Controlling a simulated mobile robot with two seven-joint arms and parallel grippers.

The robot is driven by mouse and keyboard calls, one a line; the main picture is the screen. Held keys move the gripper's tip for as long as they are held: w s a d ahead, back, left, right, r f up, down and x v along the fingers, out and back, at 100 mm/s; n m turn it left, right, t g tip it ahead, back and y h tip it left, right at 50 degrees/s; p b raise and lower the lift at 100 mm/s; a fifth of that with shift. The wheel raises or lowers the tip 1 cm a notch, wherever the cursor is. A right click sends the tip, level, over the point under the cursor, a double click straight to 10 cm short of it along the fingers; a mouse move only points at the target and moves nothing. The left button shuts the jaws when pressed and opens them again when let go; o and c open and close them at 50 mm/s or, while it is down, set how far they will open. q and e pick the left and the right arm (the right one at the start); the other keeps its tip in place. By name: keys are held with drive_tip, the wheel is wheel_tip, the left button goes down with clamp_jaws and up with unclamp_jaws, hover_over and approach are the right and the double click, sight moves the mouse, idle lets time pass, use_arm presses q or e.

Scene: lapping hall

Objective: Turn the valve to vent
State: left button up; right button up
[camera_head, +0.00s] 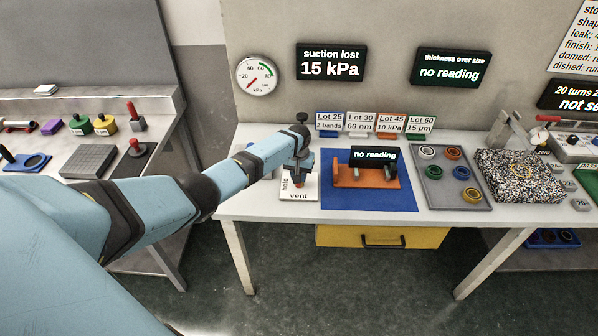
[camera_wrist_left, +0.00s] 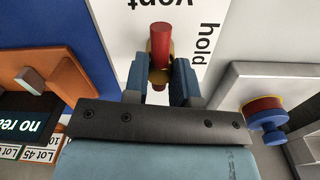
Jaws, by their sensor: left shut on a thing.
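The valve shows in the left wrist view as a red handle (camera_wrist_left: 160,42) on a brass-coloured body (camera_wrist_left: 159,76). It sits on a white plate (camera_wrist_left: 187,30) marked "vent" and "hold". The red handle points toward the word "vent". My left gripper (camera_wrist_left: 161,84) is shut on the valve, with one blue finger on each side of it. In the head view my left gripper (camera_head: 298,175) reaches down onto the plate (camera_head: 299,191), and only a little red shows below it. My right gripper is not in view.
An orange fixture (camera_head: 366,175) stands on a blue mat (camera_head: 370,200) close right of the plate. A tray (camera_head: 440,198) of rings lies further right. A blue knob (camera_wrist_left: 266,122) stands near the gripper.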

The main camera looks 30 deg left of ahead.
use_arm(q)
drive_tip(key=shift+n, duration=0.3)
idle(0.4)
drive_tip(key=o, duration=0.9)
drive_tip(key=shift+o, duration=0.2)
drive_tip(key=shift+r, duration=0.1)
wheel_tip(320, 180, up, 14)
drive_tip(key=shift+a, duration=0.1)
